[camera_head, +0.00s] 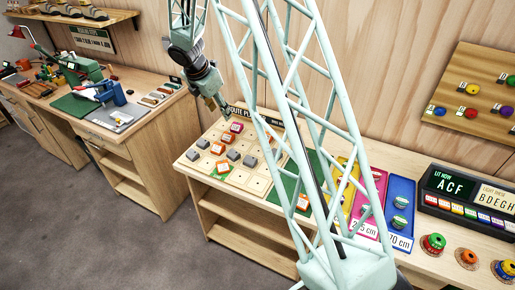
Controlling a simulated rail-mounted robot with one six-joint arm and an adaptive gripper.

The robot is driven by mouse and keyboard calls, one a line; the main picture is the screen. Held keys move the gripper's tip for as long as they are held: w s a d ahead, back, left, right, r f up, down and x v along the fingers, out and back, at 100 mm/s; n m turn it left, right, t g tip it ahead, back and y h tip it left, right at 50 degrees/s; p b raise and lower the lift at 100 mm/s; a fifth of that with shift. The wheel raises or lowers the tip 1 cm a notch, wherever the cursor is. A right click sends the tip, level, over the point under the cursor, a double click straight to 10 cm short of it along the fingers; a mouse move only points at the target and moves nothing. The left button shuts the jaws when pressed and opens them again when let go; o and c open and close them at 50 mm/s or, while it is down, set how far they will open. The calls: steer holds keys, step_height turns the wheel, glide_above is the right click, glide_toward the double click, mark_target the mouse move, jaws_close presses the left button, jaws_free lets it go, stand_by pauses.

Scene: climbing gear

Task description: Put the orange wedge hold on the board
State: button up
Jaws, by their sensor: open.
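The route board (257,184) is a pale panel with a grid of squares on the middle table. Several grey, red and orange holds sit on it. One orange hold (222,167) rests near its front edge on a green patch. Another orange piece (303,202) lies on the green mat right of the board, partly behind my arm's lattice. Which one is the wedge is too small to tell. My gripper (224,108) is open, above the board's back left part, apart from the holds. I see nothing between its fingers.
Yellow, pink (370,205) and blue (399,213) trays with green-and-white pieces stand to the right. A dark letter sign (465,193) and coloured round pieces are further right. A workbench with tools (110,112) stands left, across a floor gap. My lattice arm hides part of the board.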

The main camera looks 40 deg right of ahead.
steer(key=s+a+r+m, duration=0.3)
steer(key=s+r+m, duration=0.1)
steer(key=s+r, duration=0.45)
steer(key=s+a+r+m+y, duration=0.1)
steer(key=s+a+r+m, duration=0.2)
steer(key=s+r, duration=0.55)
steer(key=s+a+r+m, duration=0.3)
steer(key=s+r+m, duration=0.1)
steer(key=s+r, duration=0.45)
steer(key=s+a+r+m+y, duration=0.1)
steer(key=s+a+m, duration=0.2)
steer(key=s, duration=0.7)
steer(key=s+a+r+m+t+y, duration=0.1)
steer(key=s+a+r+m, duration=0.1)
steer(key=s, duration=0.8)
steer(key=s+a+r+m+y, duration=0.1)
steer(key=s+a+m, duration=0.4)
steer(key=s, duration=0.5)
steer(key=shift+s+a+r+t, duration=0.2)
steer(key=shift+a+r+t, duration=0.1)
steer(key=shift+a+r, duration=0.2)
